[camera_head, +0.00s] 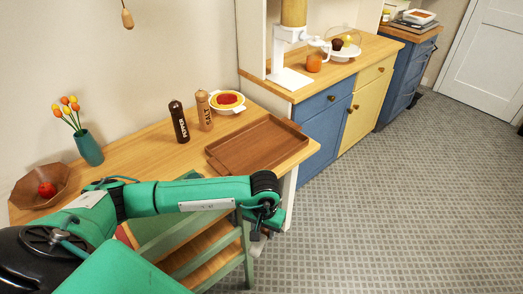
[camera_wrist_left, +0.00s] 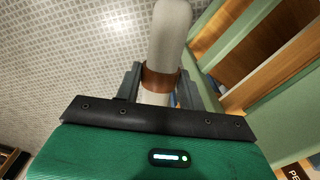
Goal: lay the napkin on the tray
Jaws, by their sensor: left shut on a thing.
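The napkin (camera_wrist_left: 172,32) is a rolled white cloth with a brown ring (camera_wrist_left: 160,79) around it, seen in the left wrist view. My left gripper (camera_wrist_left: 158,88) is shut on it around the ring. In the head view my left gripper (camera_head: 262,224) is over the floor side of the table's front right edge, nearer to me than the tray. The napkin is hidden or too small to make out there. The brown wooden tray (camera_head: 258,146) lies empty on the right part of the table. My right gripper is in neither view.
On the wooden table (camera_head: 145,142) a dark pepper mill (camera_head: 179,122), a lighter salt mill (camera_head: 204,111) and a white dish (camera_head: 227,102) stand behind the tray. A teal vase (camera_head: 89,148) and a brown bowl (camera_head: 40,186) are at the left.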

